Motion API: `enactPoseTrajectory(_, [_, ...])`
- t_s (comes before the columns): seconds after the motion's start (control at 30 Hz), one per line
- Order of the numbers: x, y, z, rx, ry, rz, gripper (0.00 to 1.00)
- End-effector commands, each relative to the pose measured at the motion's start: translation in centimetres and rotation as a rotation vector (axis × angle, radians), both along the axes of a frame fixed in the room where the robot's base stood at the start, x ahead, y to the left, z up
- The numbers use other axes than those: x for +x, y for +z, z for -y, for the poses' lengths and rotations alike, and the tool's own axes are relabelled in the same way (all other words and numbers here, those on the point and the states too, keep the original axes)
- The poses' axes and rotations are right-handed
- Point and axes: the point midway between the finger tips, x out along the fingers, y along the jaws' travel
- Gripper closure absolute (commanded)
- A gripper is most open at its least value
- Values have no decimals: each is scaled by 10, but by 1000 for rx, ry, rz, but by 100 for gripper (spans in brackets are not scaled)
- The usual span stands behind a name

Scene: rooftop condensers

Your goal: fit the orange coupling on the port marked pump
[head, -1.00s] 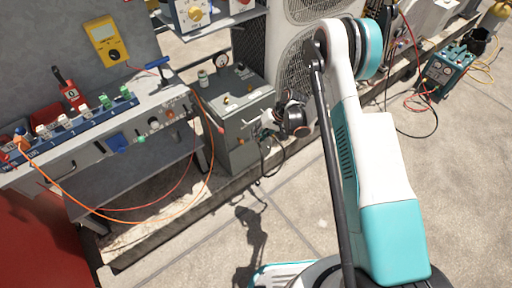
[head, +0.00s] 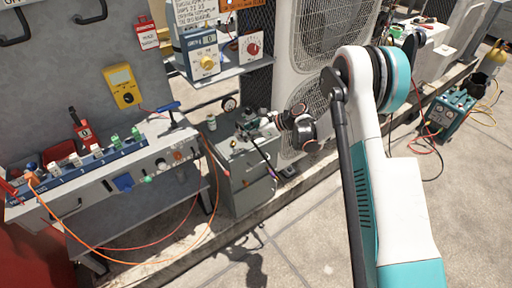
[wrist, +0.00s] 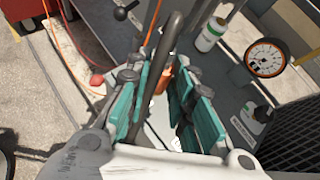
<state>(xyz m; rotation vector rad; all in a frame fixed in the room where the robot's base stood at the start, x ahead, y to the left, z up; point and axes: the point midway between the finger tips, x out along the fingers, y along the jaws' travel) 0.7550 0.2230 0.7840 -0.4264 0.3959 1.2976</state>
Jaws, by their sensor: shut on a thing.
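My gripper (head: 257,122) is over the top of the grey cabinet (head: 245,192) in the head view. In the wrist view its teal-padded fingers (wrist: 172,90) are closed around the orange coupling (wrist: 163,80), which shows only as a small orange patch between the pads. A dark curved hose (wrist: 172,35) passes in front of the fingers and hides part of it. A small label (wrist: 243,131) shows on the cabinet top beside a white-and-green fitting (wrist: 255,115); I cannot read it. I cannot make out which port is marked pump.
A pressure gauge (wrist: 267,57) and a white-and-green bottle (wrist: 209,36) stand near the gripper. An orange hose (head: 150,262) loops from the bench (head: 95,190) at left. A large condenser unit (head: 318,60) stands behind the cabinet. Open floor lies at front right.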

Motion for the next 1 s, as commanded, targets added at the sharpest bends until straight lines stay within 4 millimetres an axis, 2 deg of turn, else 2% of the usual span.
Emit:
enactPoseTrajectory(0.03, [4,8,-10,42,-58,-10,100])
enactPoseTrajectory(0.13, [12,20,-21,106,-151,-25,100])
enactPoseTrajectory(0.37, [21,28,-32,162,-230,-31,100])
enactPoseTrajectory(1.0, [21,-14,-32,162,-229,-29,100])
